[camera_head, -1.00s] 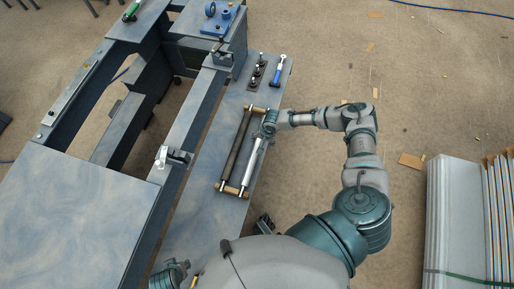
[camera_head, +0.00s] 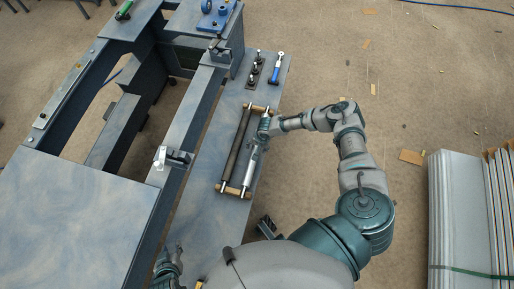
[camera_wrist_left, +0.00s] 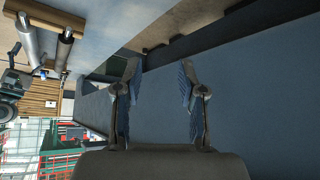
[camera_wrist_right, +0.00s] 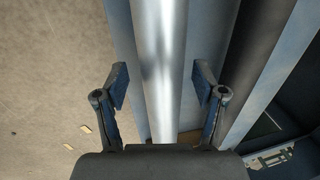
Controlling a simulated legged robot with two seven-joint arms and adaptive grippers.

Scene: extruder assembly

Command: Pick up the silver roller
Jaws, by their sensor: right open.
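The silver roller (camera_head: 248,172) lies on two wooden end supports beside a dark roller (camera_head: 235,145) on the narrow side table. In the right wrist view the silver roller (camera_wrist_right: 160,65) runs lengthwise between the fingers of my right gripper (camera_wrist_right: 161,85). That gripper is open, with a gap on both sides of the roller. In the head view my right gripper (camera_head: 256,145) covers part of the roller's upper half. My left gripper (camera_wrist_left: 160,80) is open and empty, away from the rollers; the silver roller (camera_wrist_left: 27,35) shows at the upper left of its view.
A wooden support (camera_head: 234,190) holds the near roller ends. Small dark parts (camera_head: 254,72) and a blue-handled tool (camera_head: 276,68) lie at the table's far end. The large machine frame (camera_head: 190,120) stands to the left. The near part of the side table is clear.

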